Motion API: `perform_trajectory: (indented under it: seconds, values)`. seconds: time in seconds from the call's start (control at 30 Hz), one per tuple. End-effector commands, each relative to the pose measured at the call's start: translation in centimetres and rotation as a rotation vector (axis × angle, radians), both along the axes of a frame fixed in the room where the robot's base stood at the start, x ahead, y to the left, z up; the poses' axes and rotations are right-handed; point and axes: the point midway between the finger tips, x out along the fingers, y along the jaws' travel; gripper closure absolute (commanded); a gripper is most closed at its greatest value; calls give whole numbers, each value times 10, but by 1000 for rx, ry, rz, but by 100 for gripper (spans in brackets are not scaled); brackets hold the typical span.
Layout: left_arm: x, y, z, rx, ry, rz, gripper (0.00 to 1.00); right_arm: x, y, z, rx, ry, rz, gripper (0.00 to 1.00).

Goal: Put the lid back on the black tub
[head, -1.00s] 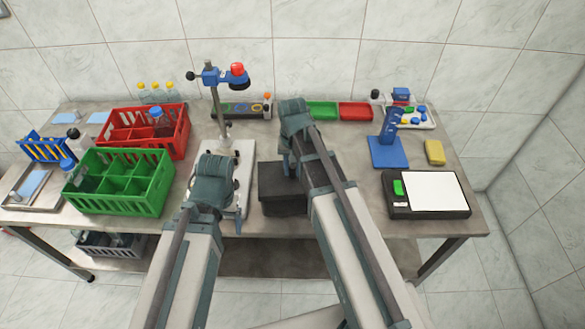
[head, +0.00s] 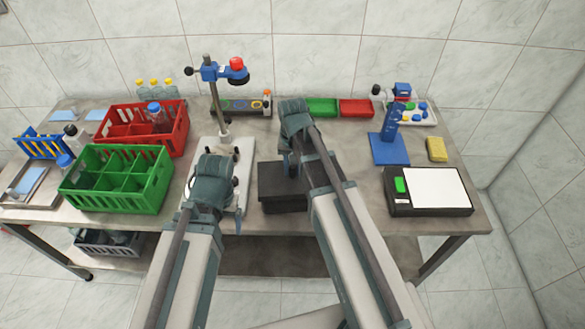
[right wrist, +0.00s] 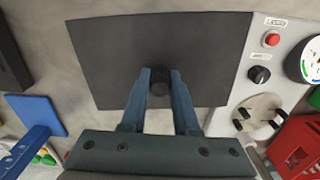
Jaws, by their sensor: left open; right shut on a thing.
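The black tub (head: 286,206) stands near the front middle of the table. Its flat dark lid (head: 276,180) lies over its top in the head view; I cannot tell whether it is fully seated. In the right wrist view the lid (right wrist: 120,60) fills the middle, with a round black knob (right wrist: 159,82) at its centre. My right gripper (right wrist: 159,88) is shut on this knob, one finger on each side; in the head view my right gripper (head: 292,168) is partly hidden by its own arm. My left gripper (head: 238,208) is open and empty, left of the tub.
Green (head: 165,195) and red (head: 182,135) crates stand further left. A balance (head: 398,207) and blue stand (head: 385,150) are at right. Bare table lies between tub and balance.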

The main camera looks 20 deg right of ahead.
Motion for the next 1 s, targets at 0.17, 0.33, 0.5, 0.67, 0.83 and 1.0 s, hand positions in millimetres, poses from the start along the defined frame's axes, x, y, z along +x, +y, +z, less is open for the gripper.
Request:
perform_trajectory:
  seconds: [0.17, 0.33, 0.5, 0.67, 0.83, 1.0]
  values:
    - [0, 0, 0, 0, 0, 0, 18, 0, 0, 0, 0, 0, 0, 100]
    - [0, 0, 0, 0, 0, 0, 18, 0, 0, 0, 0, 0, -7, 100]
    - [0, 0, -1, 0, 0, 0, 18, 0, 0, -1, 0, 0, -7, 100]
    - [0, 0, -6, 0, 0, 0, 18, 0, 0, -6, 0, 0, -7, 100]
    - [0, 0, -9, 0, 0, 0, 18, 0, 0, -9, 0, 0, -7, 100]
    - [0, 0, -9, 0, 0, 0, 18, 0, 0, -9, 0, 0, -7, 100]
